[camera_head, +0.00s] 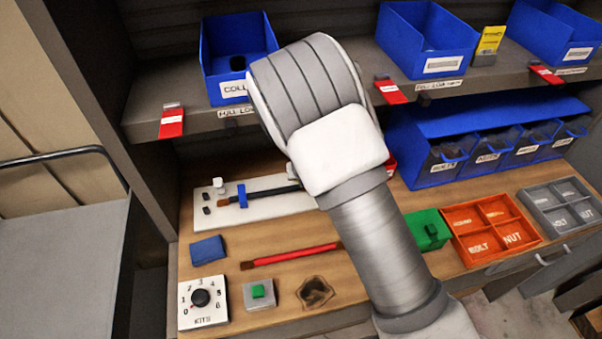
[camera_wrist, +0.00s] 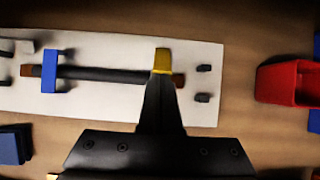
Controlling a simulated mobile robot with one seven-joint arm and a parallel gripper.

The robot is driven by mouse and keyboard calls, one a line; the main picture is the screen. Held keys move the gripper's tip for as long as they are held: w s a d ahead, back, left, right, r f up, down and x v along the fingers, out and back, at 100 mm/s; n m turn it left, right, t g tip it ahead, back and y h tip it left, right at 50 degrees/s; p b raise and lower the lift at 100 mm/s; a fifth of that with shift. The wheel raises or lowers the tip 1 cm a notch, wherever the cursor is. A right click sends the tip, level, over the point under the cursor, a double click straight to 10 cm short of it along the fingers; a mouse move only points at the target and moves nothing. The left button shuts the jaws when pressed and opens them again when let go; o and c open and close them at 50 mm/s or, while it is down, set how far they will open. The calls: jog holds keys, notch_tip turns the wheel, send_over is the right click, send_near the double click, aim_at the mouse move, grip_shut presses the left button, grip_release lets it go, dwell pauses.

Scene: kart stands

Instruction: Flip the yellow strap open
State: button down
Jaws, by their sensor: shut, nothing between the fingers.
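The yellow strap (camera_wrist: 162,57) shows in the wrist view at the upper edge of a dark rod (camera_wrist: 105,75) with brown ends. The rod lies on a white board (camera_wrist: 105,48). My gripper (camera_wrist: 161,77) is shut and empty, its dark tip right at the strap. It covers the strap's lower part, so I cannot tell whether they touch. A blue strap (camera_wrist: 50,72) crosses the rod's left part. In the head view the board (camera_head: 268,210) and the blue strap (camera_head: 242,196) show. My arm hides the yellow strap and my gripper there.
A red bin (camera_wrist: 288,83) is right of the board. A blue block (camera_head: 208,250), a red rod (camera_head: 292,255), a dial box (camera_head: 202,300) and a green-button box (camera_head: 259,293) lie in front. Blue bins (camera_head: 237,50) stand on the shelf above.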

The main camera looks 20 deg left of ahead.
jog(key=shift+w+a+r, duration=0.25)
jog(key=shift+w+a, duration=0.05)
jog(key=shift+w, duration=0.3)
jog(key=shift+s, duration=0.15)
jog(key=shift+r, duration=0.15)
jog(key=shift+r+p, duration=0.55)
jog(key=shift+r, duration=0.1)
